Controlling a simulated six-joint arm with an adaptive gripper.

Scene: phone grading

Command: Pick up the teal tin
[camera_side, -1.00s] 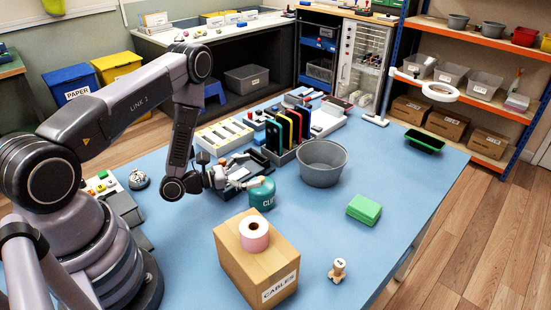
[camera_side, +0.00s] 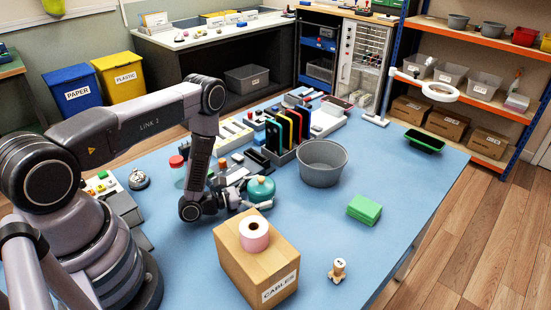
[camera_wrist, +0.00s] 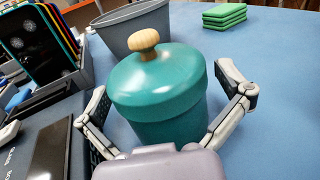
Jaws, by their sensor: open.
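The teal tin (camera_side: 261,187), with a lid and a round wooden knob, stands upright on the blue table behind the cardboard box. In the wrist view the tin (camera_wrist: 158,95) fills the middle. My gripper (camera_side: 241,191) is low beside the tin, reaching it from the left. In the wrist view my gripper's (camera_wrist: 166,88) fingers are spread, one on each side of the tin, with the tin between them. I cannot tell whether either finger touches it. The tin's lower part is hidden by my gripper.
A cardboard box (camera_side: 257,265) bearing a pink roll (camera_side: 254,239) stands close in front. A grey bucket (camera_side: 323,166) is behind right of the tin, with a rack of phones (camera_side: 285,130) behind. Green pads (camera_side: 364,209) lie to the right. A red-capped jar (camera_side: 177,163) stands left.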

